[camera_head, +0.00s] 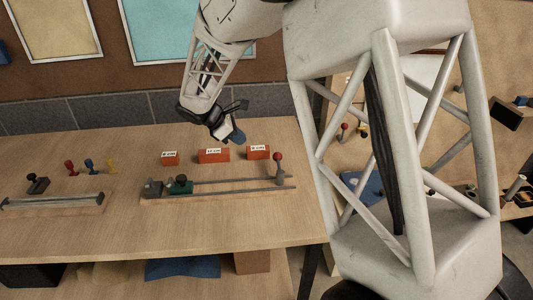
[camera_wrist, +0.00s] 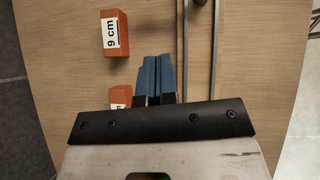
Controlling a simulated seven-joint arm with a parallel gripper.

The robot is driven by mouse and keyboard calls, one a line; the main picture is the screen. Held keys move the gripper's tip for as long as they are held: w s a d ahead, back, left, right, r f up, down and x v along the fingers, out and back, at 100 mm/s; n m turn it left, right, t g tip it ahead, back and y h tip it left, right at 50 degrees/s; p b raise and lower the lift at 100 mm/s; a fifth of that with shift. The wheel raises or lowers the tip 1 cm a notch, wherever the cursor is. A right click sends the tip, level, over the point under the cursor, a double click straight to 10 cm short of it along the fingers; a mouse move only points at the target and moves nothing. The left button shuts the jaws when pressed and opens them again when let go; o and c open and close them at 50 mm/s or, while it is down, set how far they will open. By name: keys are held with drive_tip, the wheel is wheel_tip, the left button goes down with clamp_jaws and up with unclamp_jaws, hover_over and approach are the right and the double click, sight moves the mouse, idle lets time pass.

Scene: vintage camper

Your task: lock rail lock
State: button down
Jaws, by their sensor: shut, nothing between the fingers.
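The rail fixture (camera_head: 220,192) lies on the light wood table, a wooden base with two metal rails. A lever with a red knob (camera_head: 277,157) stands upright at its right end. A green carriage (camera_head: 180,187) with a dark knob sits near the left end beside grey blocks (camera_head: 152,188). My gripper (camera_head: 237,136) is above the table, behind the rails and left of the red-knobbed lever, touching neither. Its blue fingers are together and empty in the wrist view (camera_wrist: 157,75). There the rails (camera_wrist: 214,60) run along the right; a dark part at the top edge is cut off.
Several orange blocks stand behind the rails: a left one (camera_head: 170,158), a middle one (camera_head: 213,155) and the 9 cm one (camera_wrist: 116,34). A second fixture (camera_head: 55,201) and small coloured knobbed pieces (camera_head: 89,165) are at left. The table front is clear.

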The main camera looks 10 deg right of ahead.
sight(279, 167)
drive_tip(key=shift+w+a+f+n, duration=0.3)
drive_tip(key=shift+w+a+f, duration=0.15)
drive_tip(key=shift+w+a, duration=0.1)
drive_tip(key=shift+d+f, duration=0.1)
drive_tip(key=x, duration=0.9)
drive_tip(key=d, duration=0.1)
drive_tip(key=d+f, duration=0.1)
drive_tip(key=d, duration=0.1)
drive_tip(key=shift+w, duration=0.2)
drive_tip(key=shift+w+d+f, duration=0.1)
drive_tip(key=shift+d+f, duration=0.05)
drive_tip(key=shift+d, duration=0.55)
